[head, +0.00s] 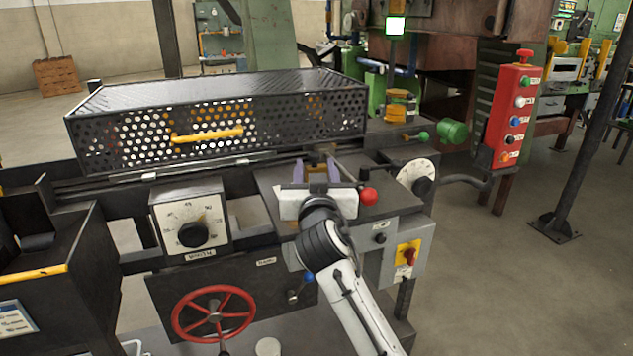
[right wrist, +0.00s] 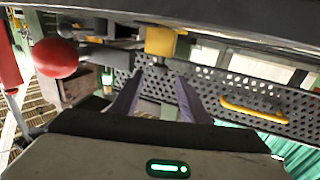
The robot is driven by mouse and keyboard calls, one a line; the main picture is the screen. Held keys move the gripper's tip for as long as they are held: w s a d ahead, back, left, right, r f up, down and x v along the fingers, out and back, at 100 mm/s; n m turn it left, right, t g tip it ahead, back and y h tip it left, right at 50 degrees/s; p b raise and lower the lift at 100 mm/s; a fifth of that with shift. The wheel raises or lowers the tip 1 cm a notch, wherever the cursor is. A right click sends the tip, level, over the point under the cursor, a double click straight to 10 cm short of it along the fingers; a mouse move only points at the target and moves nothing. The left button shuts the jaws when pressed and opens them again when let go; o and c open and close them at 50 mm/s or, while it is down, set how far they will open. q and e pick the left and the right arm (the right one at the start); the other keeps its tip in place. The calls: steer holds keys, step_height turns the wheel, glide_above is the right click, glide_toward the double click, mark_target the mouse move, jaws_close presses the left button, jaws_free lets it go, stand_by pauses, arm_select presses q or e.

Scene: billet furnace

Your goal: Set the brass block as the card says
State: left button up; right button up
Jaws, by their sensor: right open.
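My right gripper (head: 317,172) is open over the dark plate beside the perforated guard. Its two purple-grey fingers also show in the right wrist view (right wrist: 158,92), with nothing between them. A yellow block (right wrist: 161,40), which looks like the brass block, is just beyond the fingertips there. A white card (head: 15,318) with writing, too small to read, is on the dark bin at the lower left. My left gripper is not in view.
The perforated guard (head: 215,135) with a yellow handle stands behind. A red ball knob (head: 368,196) is close to the right of the gripper. A dial (head: 190,228), red handwheel (head: 214,313) and red-yellow switch (head: 407,253) are on the front. A red button box (head: 515,112) stands right.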

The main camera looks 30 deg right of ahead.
steer(key=v, duration=0.6)
steer(key=shift+b, duration=0.4)
